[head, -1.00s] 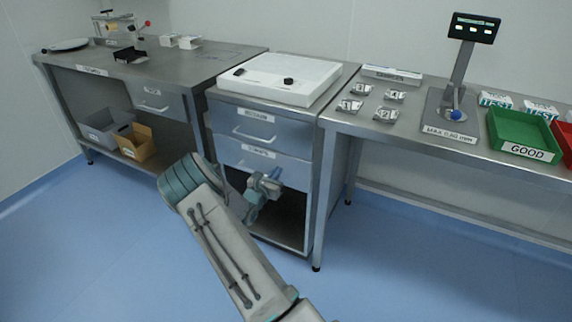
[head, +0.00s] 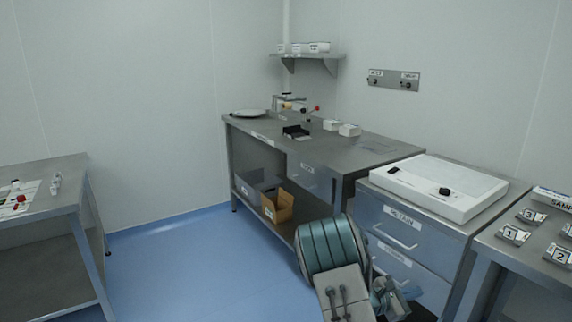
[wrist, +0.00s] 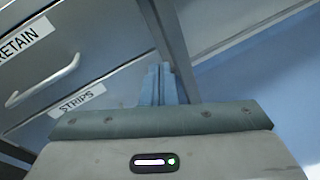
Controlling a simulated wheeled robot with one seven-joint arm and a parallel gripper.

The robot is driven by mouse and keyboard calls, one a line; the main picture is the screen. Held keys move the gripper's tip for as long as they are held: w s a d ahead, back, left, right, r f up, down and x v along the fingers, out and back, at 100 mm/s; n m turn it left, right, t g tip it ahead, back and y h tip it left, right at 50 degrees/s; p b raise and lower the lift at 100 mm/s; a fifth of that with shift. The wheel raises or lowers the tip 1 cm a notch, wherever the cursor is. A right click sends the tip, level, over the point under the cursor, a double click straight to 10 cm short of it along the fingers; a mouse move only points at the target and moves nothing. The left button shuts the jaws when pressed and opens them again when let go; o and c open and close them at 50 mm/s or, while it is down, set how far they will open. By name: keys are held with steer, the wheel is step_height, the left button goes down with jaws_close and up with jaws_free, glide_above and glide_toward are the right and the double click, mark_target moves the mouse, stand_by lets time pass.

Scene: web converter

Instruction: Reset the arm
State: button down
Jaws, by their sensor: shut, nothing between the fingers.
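My arm hangs low and bent in front of the drawer unit (head: 376,232). My gripper (wrist: 160,72) shows in the wrist view with its two blue-grey fingers together and nothing between them. It points past the drawer unit's metal leg, with the drawers marked RETAIN (wrist: 25,38) and STRIPS (wrist: 78,101) to its left. In the head view the gripper is small, low at the right of my arm, and partly hidden by it. I cannot tell whether it touches the drawer unit.
A white light box (head: 447,186) sits on the drawer unit. A steel bench (head: 350,150) stands to its left, with a cardboard box (head: 278,206) on its lower shelf. Numbered packets (head: 513,234) lie at the right. Another table (head: 40,215) stands far left, with clear blue floor (head: 190,270) between.

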steer(key=s+a+r+m+g+y+p, duration=0.2)
steer(key=s+a+r+m+g+y, duration=0.1)
steer(key=s+r+m, duration=0.4)
steer(key=s+a+r+m+g+y+p, duration=0.35)
steer(key=s+r, duration=0.25)
steer(key=s, duration=0.2)
steer(key=s+a+r+m+t+y+p, duration=0.4)
steer(key=s+a+r+m+y, duration=0.3)
steer(key=s+a+r, duration=0.5)
steer(key=a+y, duration=0.2)
steer(key=a, duration=0.1)
steer(key=shift+s+a+r+m+t, duration=0.15)
steer(key=shift+s+r+m+t, duration=0.1)
steer(key=shift+s+m+t, duration=0.1)
